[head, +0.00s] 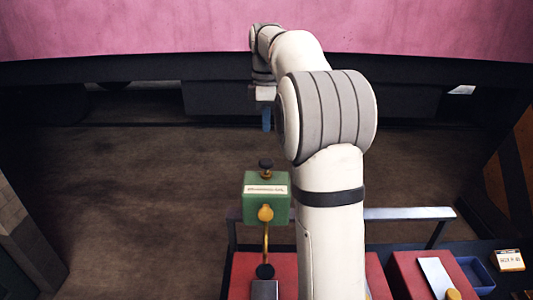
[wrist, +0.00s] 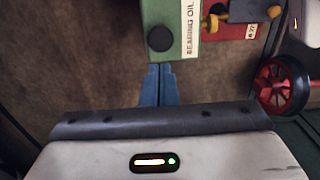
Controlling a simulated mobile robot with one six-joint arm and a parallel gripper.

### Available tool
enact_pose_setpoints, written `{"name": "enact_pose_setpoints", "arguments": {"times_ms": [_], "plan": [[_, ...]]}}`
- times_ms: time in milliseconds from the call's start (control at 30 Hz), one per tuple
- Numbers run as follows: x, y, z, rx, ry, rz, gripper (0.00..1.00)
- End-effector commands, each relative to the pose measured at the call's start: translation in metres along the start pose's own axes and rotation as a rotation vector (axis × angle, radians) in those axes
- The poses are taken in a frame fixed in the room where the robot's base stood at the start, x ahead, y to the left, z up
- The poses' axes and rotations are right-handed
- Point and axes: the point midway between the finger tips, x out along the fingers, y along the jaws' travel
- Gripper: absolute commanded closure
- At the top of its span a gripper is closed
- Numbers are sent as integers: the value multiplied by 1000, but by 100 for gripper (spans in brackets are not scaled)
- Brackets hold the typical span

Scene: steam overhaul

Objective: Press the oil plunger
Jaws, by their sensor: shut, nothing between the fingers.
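The green oil box (head: 266,202) with a white label stands upright beyond the red surface. It also shows in the wrist view (wrist: 186,30), its label reading "BEARING OIL". A black round knob, the plunger (head: 266,164), stands up from its top. The knob (wrist: 160,39) shows end-on in the wrist view. My gripper (head: 266,120) is shut and empty, with blue fingers pointing down. In the head view it appears above the knob, apart from it. In the wrist view the closed fingertips (wrist: 158,68) lie just below the knob; the exact gap cannot be told.
A brass fitting (head: 265,214) and rod run from the box's front to a black ball. A metal rail (head: 410,213), a red box (head: 405,275) and a blue tray (head: 476,272) are at right. A red spoked wheel (wrist: 277,88) shows at right. A pink hull (head: 150,28) spans the top.

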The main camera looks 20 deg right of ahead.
Motion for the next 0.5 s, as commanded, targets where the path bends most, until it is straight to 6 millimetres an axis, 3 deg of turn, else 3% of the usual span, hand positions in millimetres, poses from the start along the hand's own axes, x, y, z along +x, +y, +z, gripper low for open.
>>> {"name": "enact_pose_setpoints", "arguments": {"times_ms": [200, 500], "plan": [[49, -1, 0, 0, -1, -4, 100], [91, 0, 0, 1, 0, -1, 100]]}}
